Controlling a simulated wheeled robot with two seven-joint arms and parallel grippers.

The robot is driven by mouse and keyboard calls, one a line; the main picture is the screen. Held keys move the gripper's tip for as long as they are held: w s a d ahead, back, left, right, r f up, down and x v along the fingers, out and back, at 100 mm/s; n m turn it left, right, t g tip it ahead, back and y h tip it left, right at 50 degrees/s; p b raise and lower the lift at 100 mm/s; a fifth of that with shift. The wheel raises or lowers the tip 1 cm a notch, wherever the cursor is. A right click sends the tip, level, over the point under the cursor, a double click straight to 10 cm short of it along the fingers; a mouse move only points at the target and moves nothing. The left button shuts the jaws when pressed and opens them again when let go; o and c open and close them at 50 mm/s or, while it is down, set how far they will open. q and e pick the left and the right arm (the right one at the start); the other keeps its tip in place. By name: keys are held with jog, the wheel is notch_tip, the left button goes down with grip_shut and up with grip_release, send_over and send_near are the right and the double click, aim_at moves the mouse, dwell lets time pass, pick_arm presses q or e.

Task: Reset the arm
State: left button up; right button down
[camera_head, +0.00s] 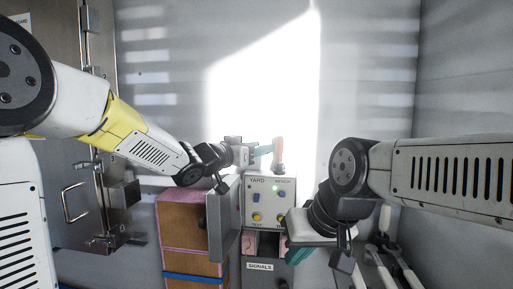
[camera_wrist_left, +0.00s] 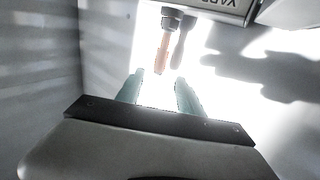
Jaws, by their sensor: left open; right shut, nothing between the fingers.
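An orange lever arm (camera_head: 278,155) stands upright on top of the control box marked YARD (camera_head: 268,197). My left gripper (camera_head: 264,150) is just left of the lever in the head view, its teal fingers pointing at it. In the left wrist view the fingers (camera_wrist_left: 159,88) are open and empty. The orange lever (camera_wrist_left: 162,54) lies beyond the fingertips, in line with the gap, with its dark pivot above it in the picture. My right gripper (camera_head: 298,256) is shut and empty, low in front and to the right of the box.
The box face has a green light (camera_head: 276,188), blue switches and yellow buttons. A grey open door panel (camera_head: 224,220) stands left of it, beside pinkish-brown shelves (camera_head: 182,225). A SIGNALS label (camera_head: 260,267) is below. A metal cabinet (camera_head: 75,200) is at left.

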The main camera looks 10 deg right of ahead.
pick_arm(q)
jog(key=shift+a, duration=0.1)
